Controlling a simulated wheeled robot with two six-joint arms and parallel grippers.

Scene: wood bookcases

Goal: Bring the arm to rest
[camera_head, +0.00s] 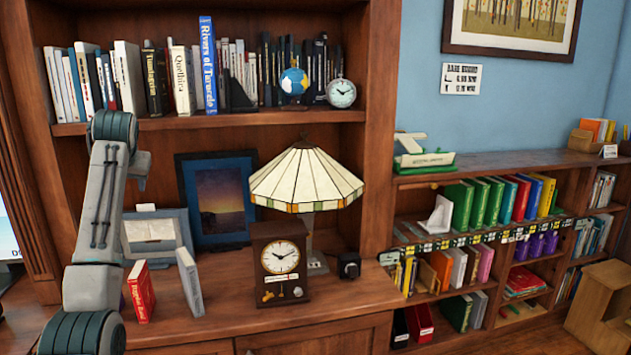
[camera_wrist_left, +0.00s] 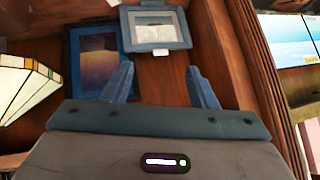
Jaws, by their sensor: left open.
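My left arm (camera_head: 97,215) rises at the left of the head view, bent at a joint near the upper shelf's front edge. In the left wrist view my left gripper (camera_wrist_left: 160,86) has its two blue-grey fingers spread wide with nothing between them. Beyond the fingers are a grey-framed picture (camera_wrist_left: 155,29) and a dark blue-framed picture (camera_wrist_left: 100,60). In the head view I cannot make out the fingertips. My right gripper is not in view.
The bookcase desk holds a red book (camera_head: 141,291), a white book (camera_head: 190,281), a clock (camera_head: 280,262) and a lamp (camera_head: 306,181). The upper shelf (camera_head: 260,117) carries books, a globe and a round clock. A low bookcase (camera_head: 510,158) stands at right.

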